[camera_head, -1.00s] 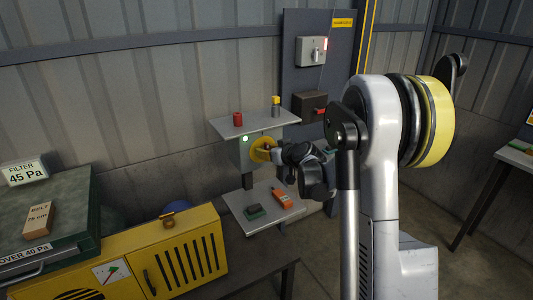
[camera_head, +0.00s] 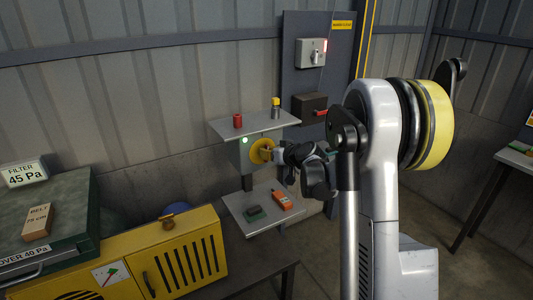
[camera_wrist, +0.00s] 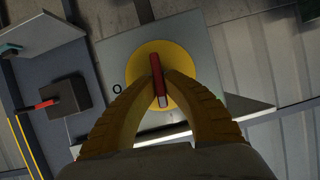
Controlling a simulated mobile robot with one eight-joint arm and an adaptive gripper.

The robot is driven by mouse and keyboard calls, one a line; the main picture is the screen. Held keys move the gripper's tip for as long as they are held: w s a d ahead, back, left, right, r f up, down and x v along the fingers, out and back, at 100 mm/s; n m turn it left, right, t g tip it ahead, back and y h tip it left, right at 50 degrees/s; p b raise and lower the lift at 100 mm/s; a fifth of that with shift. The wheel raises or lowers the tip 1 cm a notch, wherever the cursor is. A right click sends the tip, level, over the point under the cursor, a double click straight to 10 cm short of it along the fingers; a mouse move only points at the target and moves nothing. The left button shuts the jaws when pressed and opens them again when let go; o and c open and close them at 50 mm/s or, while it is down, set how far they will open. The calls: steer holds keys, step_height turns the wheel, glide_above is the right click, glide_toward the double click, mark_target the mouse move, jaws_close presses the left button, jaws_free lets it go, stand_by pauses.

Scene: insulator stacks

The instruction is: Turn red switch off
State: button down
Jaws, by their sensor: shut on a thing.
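The red switch (camera_wrist: 157,72) is a narrow red handle across a yellow round plate (camera_wrist: 138,66) on a grey box. An "O" mark (camera_wrist: 117,88) is beside the plate in the wrist view. The handle stands near upright in that view, slightly tilted, and does not point at the mark. My gripper (camera_wrist: 160,84) is shut on the handle, one yellow finger on each side. In the head view my gripper (camera_head: 268,151) is at the yellow plate (camera_head: 256,147) and hides most of the handle. A green light (camera_head: 245,140) glows on the box.
A shelf (camera_head: 222,128) above the box holds a red cylinder (camera_head: 238,121) and a yellow-topped item (camera_head: 276,107). A lower shelf (camera_head: 240,202) holds an orange device (camera_head: 280,200) and a dark block (camera_head: 254,212). A dark box with a red lever (camera_head: 320,112) is on the panel behind.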

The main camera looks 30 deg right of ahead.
steer(key=shift+d+f+m+t+y+b, duration=0.2)
steer(key=shift+m+t+y+b, duration=0.25)
steer(key=shift+m+y+b, duration=1.15)
steer(key=shift+d+f+m+t+y+b, duration=0.25)
steer(key=shift+m+t+y+b, duration=0.3)
steer(key=shift+m, duration=2)
steer(key=shift+d+f+m+t+y+b, duration=0.2)
steer(key=shift+m+t+y+b, duration=0.2)
steer(key=shift+m+y+b, duration=1.2)
steer(key=shift+m+h+p, duration=0.4)
steer(key=shift+m+h, duration=0.15)
steer(key=shift+m, duration=0.1)
steer(key=c, duration=1.5)
jaws_free()
steer(key=shift+a, duration=0.1)
steer(key=v, duration=1.2)
